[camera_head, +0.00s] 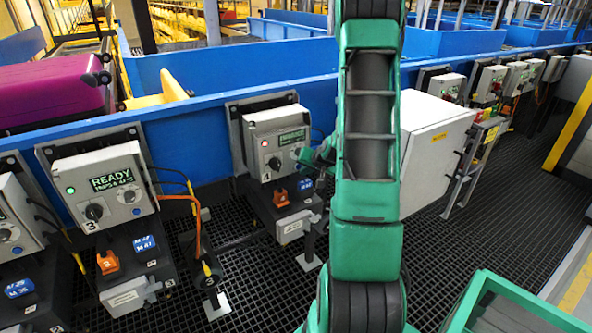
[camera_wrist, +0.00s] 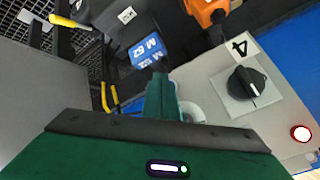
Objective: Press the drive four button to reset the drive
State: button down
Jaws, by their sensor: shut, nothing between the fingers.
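The drive four box (camera_head: 268,124) is a grey control box with a small green-lit display, a black knob (camera_head: 275,163) and a "4" label. In the wrist view its face (camera_wrist: 272,108) shows the knob (camera_wrist: 247,83), the "4" label and a lit red lamp (camera_wrist: 300,133). A pale round button (camera_wrist: 191,112) lies beside my gripper's fingers, partly hidden by them. My gripper (camera_wrist: 160,82) is shut and empty, its tip close to the button. Contact cannot be told. In the head view my green gripper (camera_head: 308,157) is at the box's right side.
The drive three box (camera_head: 97,180) reads READY at the left. An orange plug (camera_wrist: 207,12) and blue "M 52" tag (camera_wrist: 148,50) lie below drive four's face. A large white cabinet (camera_head: 435,140) stands close on the right. A purple suitcase (camera_head: 55,92) sits behind.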

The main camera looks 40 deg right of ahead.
jog(key=shift+w, duration=0.1)
jog(key=shift+w+d, duration=0.15)
jog(key=shift+w, duration=0.05)
jog(key=shift+w+r, duration=0.1)
jog(key=shift+w, duration=0.35)
dwell(1.1)
jog(key=shift+s, duration=0.85)
jog(key=shift+s+a, duration=0.25)
jog(key=shift+s, duration=0.55)
jog(key=shift+s+a, duration=0.2)
jog(key=shift+s, duration=0.65)
jog(key=shift+s+a, duration=0.25)
jog(key=shift+s, duration=0.55)
